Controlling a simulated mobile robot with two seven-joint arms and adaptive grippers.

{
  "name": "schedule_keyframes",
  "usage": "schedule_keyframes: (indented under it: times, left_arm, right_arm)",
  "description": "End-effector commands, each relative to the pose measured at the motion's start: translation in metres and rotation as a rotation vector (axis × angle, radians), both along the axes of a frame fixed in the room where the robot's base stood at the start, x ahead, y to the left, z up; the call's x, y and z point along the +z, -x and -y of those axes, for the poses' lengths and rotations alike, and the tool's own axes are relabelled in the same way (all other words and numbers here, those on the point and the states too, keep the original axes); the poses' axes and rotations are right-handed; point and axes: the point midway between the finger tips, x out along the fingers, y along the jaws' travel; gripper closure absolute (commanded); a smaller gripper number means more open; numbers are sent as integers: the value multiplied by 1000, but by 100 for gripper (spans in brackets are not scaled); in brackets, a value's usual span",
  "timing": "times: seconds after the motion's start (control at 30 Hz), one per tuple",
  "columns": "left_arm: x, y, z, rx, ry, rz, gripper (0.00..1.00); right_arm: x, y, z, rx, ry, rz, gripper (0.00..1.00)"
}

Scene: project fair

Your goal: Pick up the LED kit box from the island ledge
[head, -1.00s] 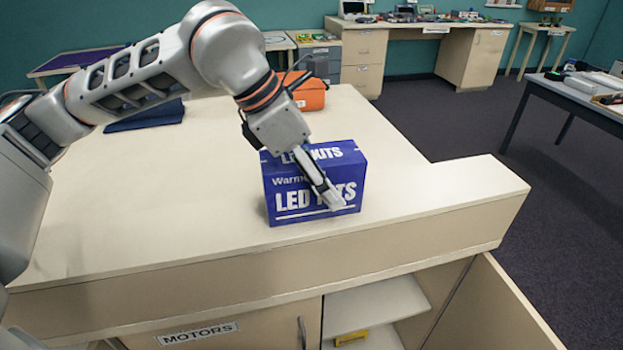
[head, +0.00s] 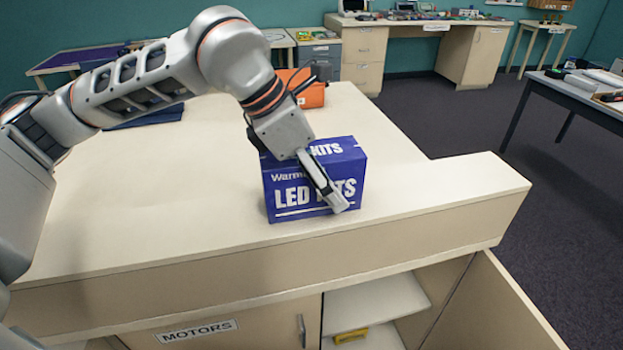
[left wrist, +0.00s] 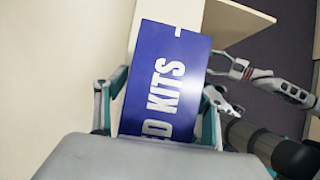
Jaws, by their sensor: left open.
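The LED kit box (head: 290,198) is blue with white lettering and stands upright on the island ledge (head: 400,222), near its front edge. My left gripper (left wrist: 158,112) is open, with one finger on each side of the box in the left wrist view. In the head view its near finger (head: 325,186) slants down across the front of the box, hiding part of the lettering. The far finger is hidden there, and I cannot tell whether either finger touches. Part of what looks like my right gripper (left wrist: 262,80) shows at the right of the left wrist view.
An orange case (head: 308,92) and a dark blue folded item (head: 150,118) lie farther back on the island. Below are a cabinet marked MOTORS (head: 225,335) and an open door (head: 510,310). The island top left of the box is clear.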

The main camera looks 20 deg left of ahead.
Motion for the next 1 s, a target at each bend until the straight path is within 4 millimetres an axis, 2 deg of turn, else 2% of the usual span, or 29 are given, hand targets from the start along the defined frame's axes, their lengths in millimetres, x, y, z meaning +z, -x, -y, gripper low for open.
schedule_keyframes:
  times: [0.47,0.5,0.67,0.7,1.0]
  left_arm:
    - [-2,0,0,0,0,0,31]
    - [-2,0,0,0,0,0,36]
    - [-2,0,0,0,0,0,78]
    - [-2,0,0,0,0,0,82]
    - [-1,0,0,-1,0,0,82]
  right_arm:
    - [-5,2,0,0,1,-5,35]
    - [-5,2,0,0,1,-6,35]
    - [-5,2,0,0,1,-6,35]
    - [-5,2,0,0,1,-6,35]
    - [-4,2,0,0,1,-5,35]
